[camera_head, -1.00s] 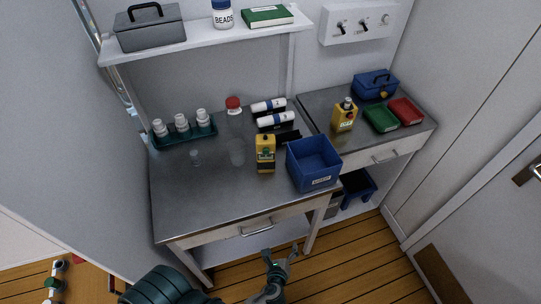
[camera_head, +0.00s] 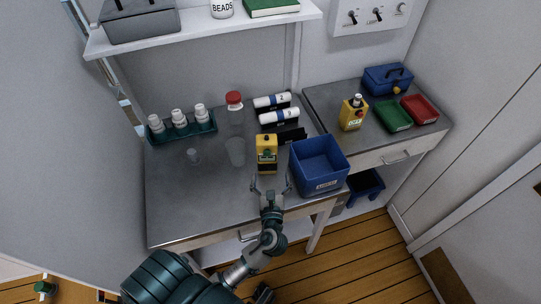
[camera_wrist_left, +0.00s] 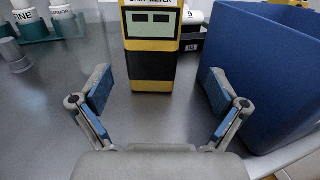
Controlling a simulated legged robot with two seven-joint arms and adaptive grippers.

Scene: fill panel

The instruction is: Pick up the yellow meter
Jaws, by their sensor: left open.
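The yellow meter (camera_head: 266,160), with a black lower body, stands upright on the grey metal table. In the left wrist view the meter (camera_wrist_left: 152,45) stands straight ahead, its top cut off, with a white label ending in "METER" and a dark two-window display. My left gripper (camera_head: 271,185) is open and empty at the table's front edge, in front of the meter. In the left wrist view its blue-padded fingers (camera_wrist_left: 157,92) are spread wide, with the meter beyond and between them, not touched. My right gripper is not in view.
A blue bin (camera_head: 318,168) stands close to the right of the meter. A clear cup (camera_head: 235,152) is to its left, and rolls on black holders (camera_head: 279,117) are behind. A green rack of white bottles (camera_head: 182,129) stands back left. The table's front left is clear.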

